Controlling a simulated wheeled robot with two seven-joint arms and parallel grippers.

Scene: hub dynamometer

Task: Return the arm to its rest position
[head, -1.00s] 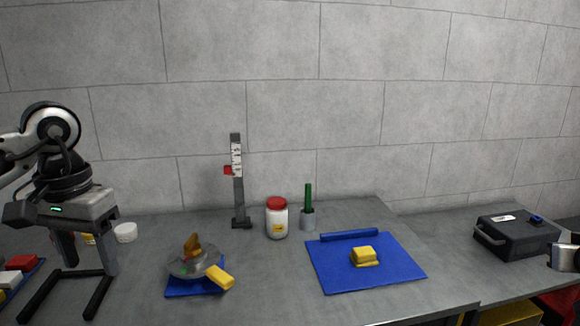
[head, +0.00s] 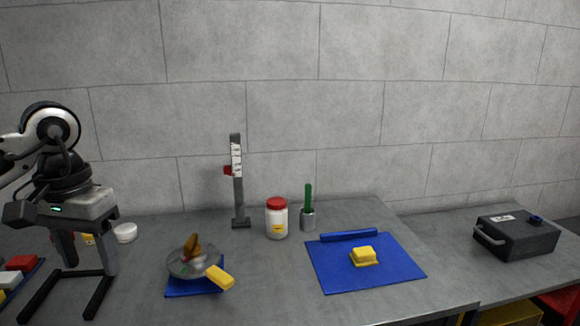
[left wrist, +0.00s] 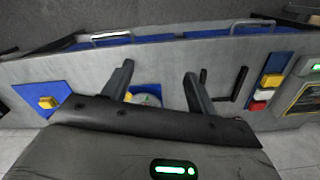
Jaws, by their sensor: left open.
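My left arm comes in from the left in the head view, with its gripper (head: 91,268) pointing down over the left part of the grey table (head: 270,285). The two fingers are apart with nothing between them. In the left wrist view, the open fingers (left wrist: 158,70) also show, with the table behind them. Most of the left arm is cut off by the left edge of the head view. My right arm and gripper are not in view.
A black bracket (head: 97,296) lies below my left gripper. Nearby are a metal disc (head: 183,266) on a blue mat, a height gauge (head: 238,190), a red-lidded jar (head: 277,220), a green-handled tool (head: 308,195) and a blue mat (head: 400,270). A black case (head: 517,238) stands right.

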